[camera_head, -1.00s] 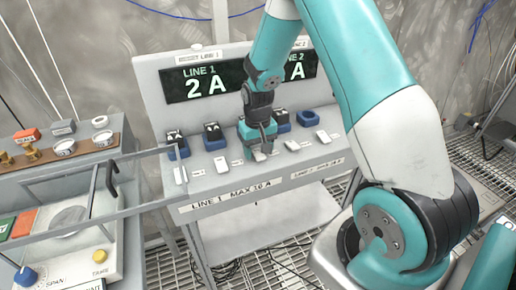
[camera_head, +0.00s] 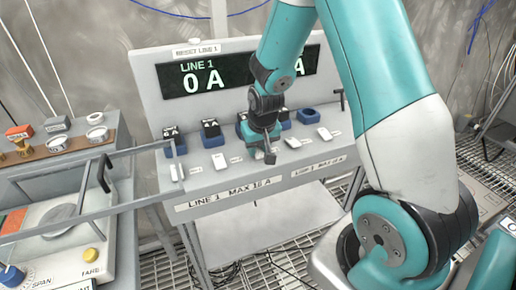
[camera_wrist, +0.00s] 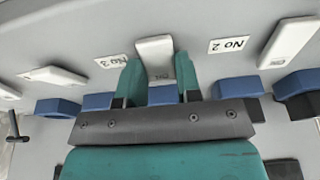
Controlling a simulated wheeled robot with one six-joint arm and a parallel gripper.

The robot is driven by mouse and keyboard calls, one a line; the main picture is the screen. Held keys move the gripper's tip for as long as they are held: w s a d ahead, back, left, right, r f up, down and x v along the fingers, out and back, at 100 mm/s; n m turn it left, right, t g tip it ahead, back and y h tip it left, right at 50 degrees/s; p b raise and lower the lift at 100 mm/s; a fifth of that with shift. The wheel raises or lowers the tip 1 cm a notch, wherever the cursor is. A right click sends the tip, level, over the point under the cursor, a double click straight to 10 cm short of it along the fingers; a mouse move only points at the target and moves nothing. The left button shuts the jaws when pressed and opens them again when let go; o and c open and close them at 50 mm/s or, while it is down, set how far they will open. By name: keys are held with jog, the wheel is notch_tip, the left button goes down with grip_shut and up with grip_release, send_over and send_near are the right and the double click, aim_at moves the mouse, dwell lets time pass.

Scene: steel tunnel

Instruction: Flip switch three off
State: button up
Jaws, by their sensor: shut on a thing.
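Switch three (camera_wrist: 155,48) is a white rocker on the grey sloping panel, with the tag "No 3" (camera_wrist: 110,61) beside it in the wrist view. My gripper (camera_wrist: 157,72) is shut on it, one teal finger on each side. The end nearer my gripper has lettering that looks like "ON", upside down. In the head view my gripper (camera_head: 266,150) is low over the panel and hides switch three. The Line 1 display (camera_head: 204,77) reads "0 A". The other display is mostly hidden by my arm.
Switch two (camera_wrist: 290,42) and another white switch (camera_wrist: 53,77) flank my fingers. Blue sockets (camera_head: 213,136), some with dark plugs, line the panel behind the switches. A dark T-shaped handle (camera_head: 341,98) stands at the panel's right end. A bench with a scale (camera_head: 62,222) is at left.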

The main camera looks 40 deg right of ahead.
jog(key=o, duration=0.9)
jog(key=shift+r, duration=0.1)
jog(key=v, duration=1.7)
jog(key=shift+s+p, duration=0.15)
jog(key=shift+p, duration=0.2)
jog(key=s+a+r+n+g+y, duration=0.1)
jog(key=s+a+n, duration=0.2)
jog(key=s+a, duration=0.3)
jog(key=s+a+r+n+g+y, duration=0.1)
jog(key=s+a+n+y, duration=0.1)
jog(key=s+a+n, duration=0.2)
jog(key=s+a+r+n+y+p, duration=0.1)
jog(key=s+a+r+n+y, duration=0.1)
jog(key=s+a, duration=0.6)
jog(key=shift+s+a+n+g, duration=0.1)
jog(key=shift+a+n+g, duration=0.45)
jog(key=shift+a, duration=1.1)
